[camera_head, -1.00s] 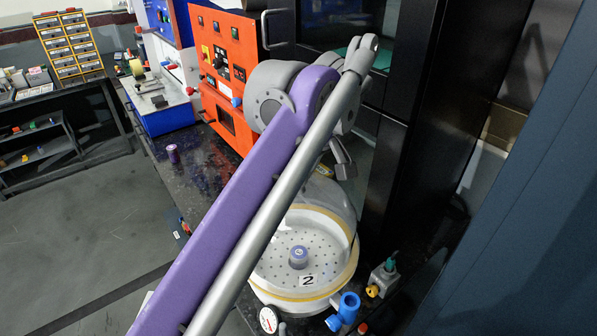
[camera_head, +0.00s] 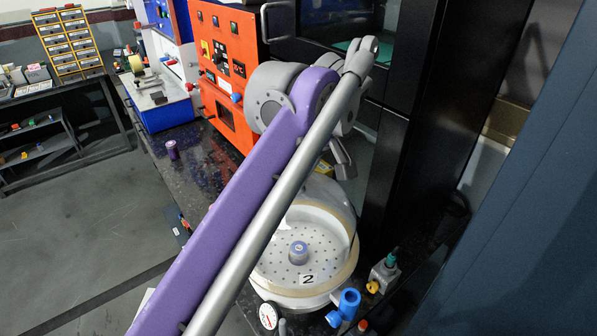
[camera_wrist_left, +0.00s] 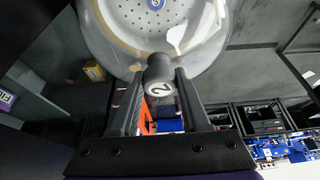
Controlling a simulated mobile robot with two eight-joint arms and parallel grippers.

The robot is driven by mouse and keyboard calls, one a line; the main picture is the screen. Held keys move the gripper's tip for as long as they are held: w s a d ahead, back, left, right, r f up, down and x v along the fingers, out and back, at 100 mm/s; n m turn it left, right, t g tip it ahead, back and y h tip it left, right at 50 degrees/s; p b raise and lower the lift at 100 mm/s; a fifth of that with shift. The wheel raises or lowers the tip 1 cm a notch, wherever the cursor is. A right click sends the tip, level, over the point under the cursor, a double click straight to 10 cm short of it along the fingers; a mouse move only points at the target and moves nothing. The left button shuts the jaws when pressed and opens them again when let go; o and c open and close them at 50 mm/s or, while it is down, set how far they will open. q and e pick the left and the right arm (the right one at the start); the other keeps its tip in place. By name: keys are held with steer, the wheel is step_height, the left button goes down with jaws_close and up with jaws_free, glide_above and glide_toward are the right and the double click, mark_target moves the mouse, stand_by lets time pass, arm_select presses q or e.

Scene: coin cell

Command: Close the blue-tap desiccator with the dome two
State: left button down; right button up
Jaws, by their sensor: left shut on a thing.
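The blue-tap desiccator (camera_head: 262,283) is a round white vessel at the lower middle of the head view. Its blue tap (camera_head: 345,302) is at the front right, and a number 2 label lies on its perforated plate. A clear dome (camera_head: 328,190) is over it, partly hidden by my left arm. I cannot tell whether the dome touches the rim all round. In the left wrist view, my left gripper (camera_wrist_left: 157,84) is shut on the dome's dark knob (camera_wrist_left: 159,68), marked 2. The clear dome (camera_wrist_left: 205,50) spreads beyond it. My right gripper is not in view.
A small purple-sided container (camera_head: 299,252) stands on the plate. A dial gauge (camera_head: 268,316) is at the front. A small grey valve block (camera_head: 384,273) stands at the right. An orange machine (camera_head: 222,75) is behind, and a dark cabinet (camera_head: 425,120) closes off the right.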

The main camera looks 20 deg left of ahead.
arm_select(q)
steer(key=shift+f, duration=0.2)
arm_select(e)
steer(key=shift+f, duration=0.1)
arm_select(q)
steer(key=shift+c, duration=1.5)
jaws_free()
